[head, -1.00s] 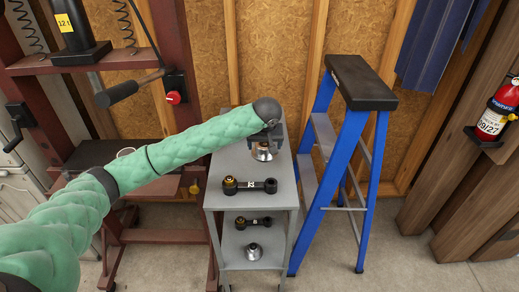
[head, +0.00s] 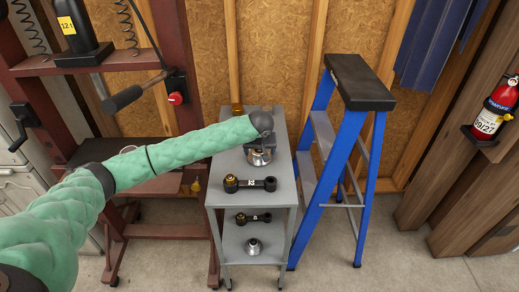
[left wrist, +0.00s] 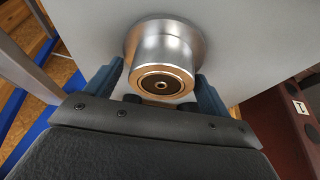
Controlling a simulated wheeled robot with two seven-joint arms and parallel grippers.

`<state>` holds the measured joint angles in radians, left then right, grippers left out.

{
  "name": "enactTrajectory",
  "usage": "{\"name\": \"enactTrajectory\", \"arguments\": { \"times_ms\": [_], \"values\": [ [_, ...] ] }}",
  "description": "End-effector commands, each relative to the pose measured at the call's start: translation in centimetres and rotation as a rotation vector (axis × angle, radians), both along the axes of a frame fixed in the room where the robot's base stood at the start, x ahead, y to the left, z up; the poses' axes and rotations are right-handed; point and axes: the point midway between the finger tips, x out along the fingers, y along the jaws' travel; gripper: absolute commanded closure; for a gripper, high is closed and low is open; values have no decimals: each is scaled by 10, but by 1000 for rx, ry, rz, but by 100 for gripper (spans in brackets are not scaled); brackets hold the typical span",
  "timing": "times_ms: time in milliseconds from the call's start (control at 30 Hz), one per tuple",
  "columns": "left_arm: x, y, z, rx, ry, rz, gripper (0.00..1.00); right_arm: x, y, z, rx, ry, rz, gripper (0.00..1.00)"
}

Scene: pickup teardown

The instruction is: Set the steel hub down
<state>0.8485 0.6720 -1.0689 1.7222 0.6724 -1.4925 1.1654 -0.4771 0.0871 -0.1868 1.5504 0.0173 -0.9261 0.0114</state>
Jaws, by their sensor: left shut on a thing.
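The steel hub (head: 259,158) is a shiny round part with a wide flange and a copper-coloured ring at its end. My right gripper is in neither view.
A black link arm (head: 250,184) with brass bushings lies nearer on the cart top. An amber jar (head: 237,109) stands at its back. The lower shelf holds another arm (head: 253,219) and hub (head: 253,246). A blue stepladder (head: 350,150) stands right, a red press frame (head: 185,100) left.

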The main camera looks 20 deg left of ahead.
Motion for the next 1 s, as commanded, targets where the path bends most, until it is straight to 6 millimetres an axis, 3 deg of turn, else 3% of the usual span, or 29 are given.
{"name": "enactTrajectory", "arguments": {
  "times_ms": [267, 300, 367, 767, 1000],
  "values": [
    [0, 0, 0, -1, -1, 0, 71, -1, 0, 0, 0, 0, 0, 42],
    [0, 0, -2, 1, 0, 0, 10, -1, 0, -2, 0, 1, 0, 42],
    [0, 0, -2, 1, 0, 0, 0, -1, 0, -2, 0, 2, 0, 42],
    [-3, -1, 7, 0, 0, 0, 0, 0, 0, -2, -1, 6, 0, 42],
    [-19, -6, 47, -1, -2, -1, 0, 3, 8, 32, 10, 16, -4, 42]
  ]
}}
